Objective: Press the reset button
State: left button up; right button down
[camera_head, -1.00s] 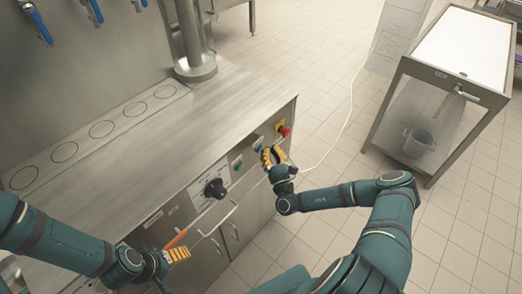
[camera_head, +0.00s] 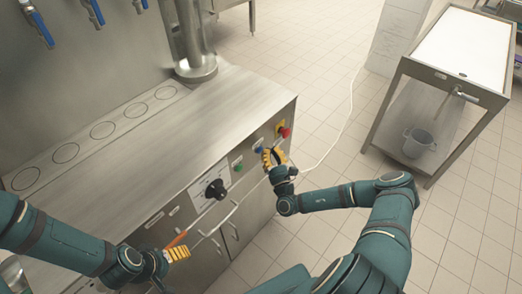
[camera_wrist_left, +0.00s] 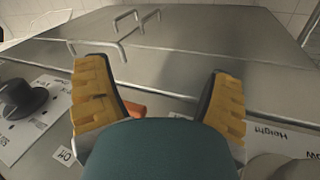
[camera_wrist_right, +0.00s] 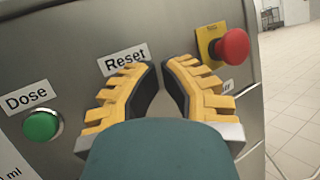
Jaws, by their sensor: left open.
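The blue button (camera_head: 259,149) is on the front panel of the steel machine, left of my right gripper's fingers in the head view. My right gripper (camera_head: 271,153) is in front of the panel near it, with its yellow fingers drawn nearly together and nothing held. In the right wrist view the "Reset" label (camera_wrist_right: 126,60) is just above the left finger. The button is hidden behind the fingers there, and I cannot tell whether they touch it. My left gripper (camera_wrist_left: 160,85) is open with wide-apart fingers, by the left part of the panel near an orange handle (camera_wrist_left: 136,109).
A green button (camera_wrist_right: 41,125) labelled "Dose" is to the left of the Reset label. A red emergency button (camera_wrist_right: 233,47) on a yellow plate is to the right. A black knob (camera_head: 216,189) is further left on the panel. A bar handle (camera_head: 216,222) juts out below.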

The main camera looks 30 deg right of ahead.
jog(key=shift+s+d, duration=0.1)
jog(key=shift+s, duration=0.2)
jog(key=s+d+p, duration=0.2)
jog(key=s, duration=0.3)
jog(key=shift+s+d+p, duration=0.2)
jog(key=shift+s+p, duration=0.1)
jog(key=shift+p, duration=0.1)
jog(key=shift+a, duration=0.1)
dwell(0.8)
